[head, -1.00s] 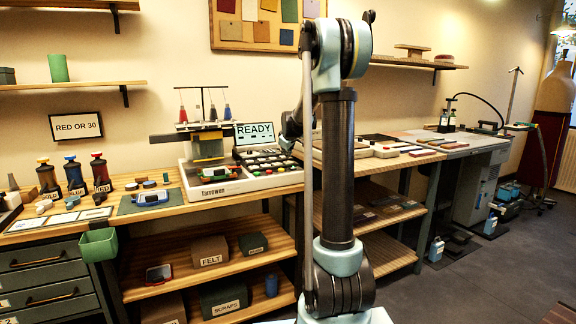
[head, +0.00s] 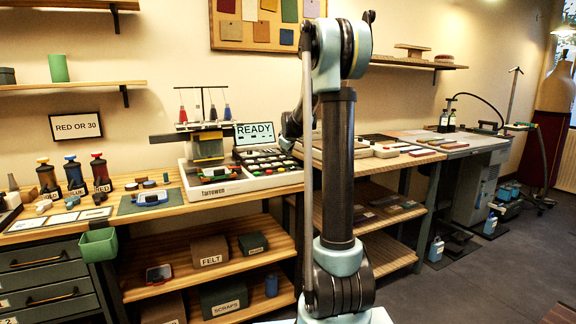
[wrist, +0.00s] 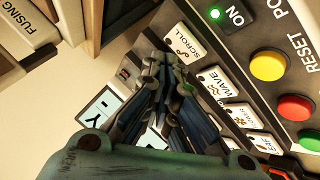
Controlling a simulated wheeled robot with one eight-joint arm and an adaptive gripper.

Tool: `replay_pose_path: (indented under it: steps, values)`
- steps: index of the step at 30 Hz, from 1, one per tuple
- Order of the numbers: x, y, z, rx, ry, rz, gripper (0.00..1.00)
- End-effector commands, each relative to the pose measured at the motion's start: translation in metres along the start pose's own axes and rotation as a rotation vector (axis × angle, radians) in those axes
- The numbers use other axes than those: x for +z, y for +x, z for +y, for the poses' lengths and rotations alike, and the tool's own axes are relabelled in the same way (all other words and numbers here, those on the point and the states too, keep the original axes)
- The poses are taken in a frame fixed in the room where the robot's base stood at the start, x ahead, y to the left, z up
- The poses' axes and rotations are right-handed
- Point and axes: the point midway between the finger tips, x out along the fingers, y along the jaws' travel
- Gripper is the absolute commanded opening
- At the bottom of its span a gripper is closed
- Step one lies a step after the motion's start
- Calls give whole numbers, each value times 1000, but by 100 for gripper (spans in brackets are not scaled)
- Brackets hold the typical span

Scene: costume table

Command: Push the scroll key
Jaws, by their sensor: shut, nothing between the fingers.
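The SCROLL key (wrist: 184,43) is a white key with dark lettering on the sewing machine's dark control panel, at upper centre in the wrist view. My gripper (wrist: 166,62) is shut and empty. Its fingertips point at the panel just left of and below the SCROLL key in that view. I cannot tell whether they touch the panel. In the head view the embroidery machine (head: 216,181) stands on the wooden bench, with its screen (head: 254,133) reading READY. My gripper's fingertips are too small and hidden to make out there.
In the wrist view the WAVE key (wrist: 216,82) sits beside the SCROLL key. The ON button (wrist: 234,15) with a lit green lamp, a yellow button (wrist: 268,65) and a red button (wrist: 294,107) lie to the right. A FUSING label (wrist: 20,35) is at upper left.

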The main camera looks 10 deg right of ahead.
Motion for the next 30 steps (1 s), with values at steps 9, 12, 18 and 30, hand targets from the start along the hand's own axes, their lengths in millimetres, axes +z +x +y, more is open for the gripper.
replay_pose_path:
  steps: [9, 12, 18, 30]
  values:
    - [4, 4, -4, 0, 0, 0, 0]
    - [4, 4, -4, 0, 0, 0, 0]
    - [4, 4, -4, 0, 0, 0, 0]
    - [6, 6, -6, 0, 0, 0, 0]
